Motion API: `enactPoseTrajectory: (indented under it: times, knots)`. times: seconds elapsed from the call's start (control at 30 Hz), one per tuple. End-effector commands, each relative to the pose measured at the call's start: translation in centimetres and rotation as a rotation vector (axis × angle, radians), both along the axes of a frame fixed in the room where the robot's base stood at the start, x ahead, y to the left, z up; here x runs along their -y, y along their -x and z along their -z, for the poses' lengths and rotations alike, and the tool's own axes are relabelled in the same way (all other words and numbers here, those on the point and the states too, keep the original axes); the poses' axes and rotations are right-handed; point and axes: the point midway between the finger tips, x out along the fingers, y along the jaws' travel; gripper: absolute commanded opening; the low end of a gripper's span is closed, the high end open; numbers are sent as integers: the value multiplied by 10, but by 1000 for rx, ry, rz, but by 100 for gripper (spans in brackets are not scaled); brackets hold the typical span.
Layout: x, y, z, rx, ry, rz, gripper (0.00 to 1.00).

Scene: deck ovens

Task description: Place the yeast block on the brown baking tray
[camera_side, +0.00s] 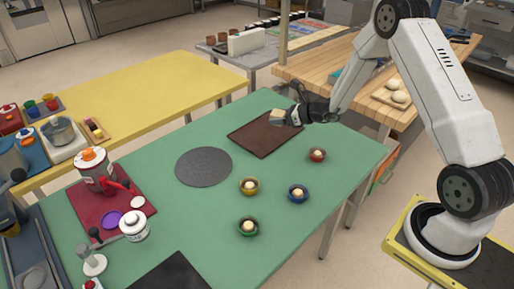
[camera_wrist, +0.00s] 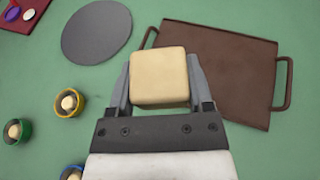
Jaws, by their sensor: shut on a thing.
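The yeast block (camera_wrist: 158,76) is a pale cream cube with rounded edges. My gripper (camera_wrist: 158,85) is shut on it, with one finger on each side. In the side view the block (camera_side: 277,116) is at the tip of my gripper (camera_side: 284,117), over the right part of the brown baking tray (camera_side: 258,141). In the wrist view the tray (camera_wrist: 238,75) lies behind and to the right of the block, with a handle at each end. The block covers part of the tray's left side. The gap between block and tray is hard to judge.
A dark round disc (camera_side: 203,167) lies left of the tray on the green table (camera_side: 330,215). Small coloured bowls, including a red one (camera_side: 317,154), a blue one (camera_side: 298,193) and a yellow one (camera_side: 249,186), each hold a pale ball. A red mat (camera_side: 120,205) with containers is further left.

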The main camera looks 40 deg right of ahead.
Motion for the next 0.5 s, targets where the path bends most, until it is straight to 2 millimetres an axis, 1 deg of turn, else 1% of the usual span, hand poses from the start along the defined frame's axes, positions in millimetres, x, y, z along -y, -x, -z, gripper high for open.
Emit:
enactPoseTrajectory:
  times: [0.1,0.4,0.5]
  knots:
    - [3,-15,7,0,1,0,4]
    - [10,-49,23,0,0,-1,4]
    - [12,-57,34,-1,0,-2,4]
